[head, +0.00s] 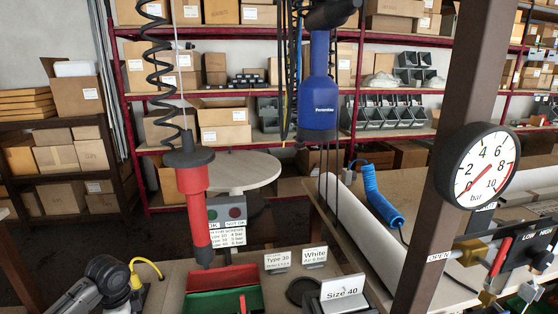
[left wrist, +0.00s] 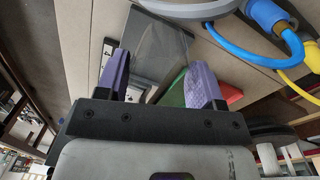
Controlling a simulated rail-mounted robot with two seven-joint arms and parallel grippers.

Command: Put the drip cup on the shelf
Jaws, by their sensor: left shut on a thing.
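My left gripper (left wrist: 157,68) shows in the left wrist view with its two purple fingers apart, on either side of a grey, see-through piece (left wrist: 160,40). It is shut on this piece, which I take for the drip cup, though its shape is hard to read. In the head view only part of my left arm shows at the lower left; its fingers and the held thing cannot be made out. My right gripper is in neither view. A red shelving rack (head: 240,150) stands at the back; which shelf is meant is not clear.
Red and green bins (head: 222,290), small signs (head: 314,258) and a dark round piece (head: 302,290) are on the front bench. A red tool (head: 195,205) and a blue cylinder (head: 318,90) hang above. A brown post (head: 448,140) carries a gauge (head: 478,166) at the right.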

